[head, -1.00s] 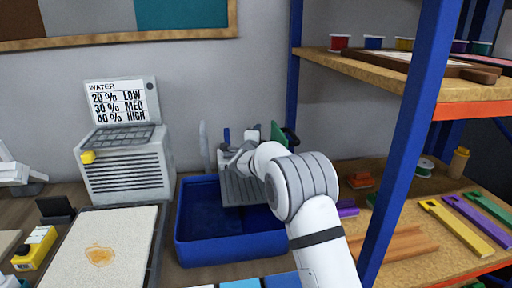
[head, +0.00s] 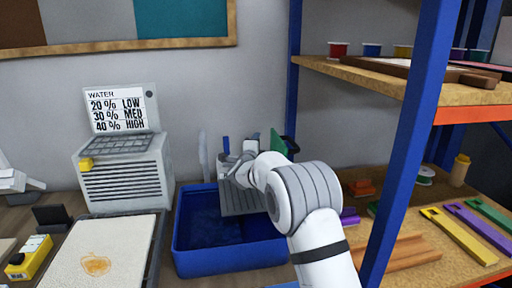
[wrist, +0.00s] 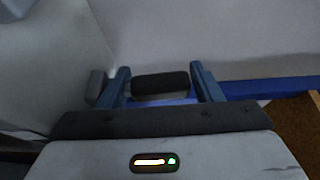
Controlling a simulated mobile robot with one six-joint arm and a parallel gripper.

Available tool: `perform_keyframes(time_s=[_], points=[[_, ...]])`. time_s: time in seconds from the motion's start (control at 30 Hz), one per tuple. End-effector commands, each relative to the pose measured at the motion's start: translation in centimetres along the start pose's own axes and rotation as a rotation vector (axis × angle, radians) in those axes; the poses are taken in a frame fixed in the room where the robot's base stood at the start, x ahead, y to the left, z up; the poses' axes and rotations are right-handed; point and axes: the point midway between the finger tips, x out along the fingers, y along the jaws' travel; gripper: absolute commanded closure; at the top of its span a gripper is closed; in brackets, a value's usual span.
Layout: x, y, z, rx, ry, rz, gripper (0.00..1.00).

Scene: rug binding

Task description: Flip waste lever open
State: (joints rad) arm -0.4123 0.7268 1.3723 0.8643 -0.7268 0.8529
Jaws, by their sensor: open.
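My gripper shows in the wrist view (wrist: 162,84) with its two dark blue fingers apart. A short black rounded bar (wrist: 160,86) lies between the fingers, with a gap on each side; it may be the lever's grip, but I cannot tell for sure. My wrist hides much of that area, and I cannot make out the waste lever there.
A grey water meter box (head: 125,175) stands left of the basin. A tray with a beige pad (head: 95,245) lies in front of it. A blue shelf post (head: 408,140) rises close to the right of my arm. Coloured strips lie on the lower shelf (head: 440,258).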

Motion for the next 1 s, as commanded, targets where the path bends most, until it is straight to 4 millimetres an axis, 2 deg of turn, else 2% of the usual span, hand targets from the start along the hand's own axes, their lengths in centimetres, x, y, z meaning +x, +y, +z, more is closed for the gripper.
perform_keyframes(time_s=[0.2,0.4,0.77,1.0], points=[[-3.6,0.1,0.0,-0.001,-0.002,0.001,0.41],[-6.1,0.1,0.0,-0.001,-0.001,0.001,0.41],[-6.7,0.1,0.0,-0.001,-0.001,0.001,0.42],[-6.7,0.1,-0.1,-0.004,-0.002,0.002,0.61]])
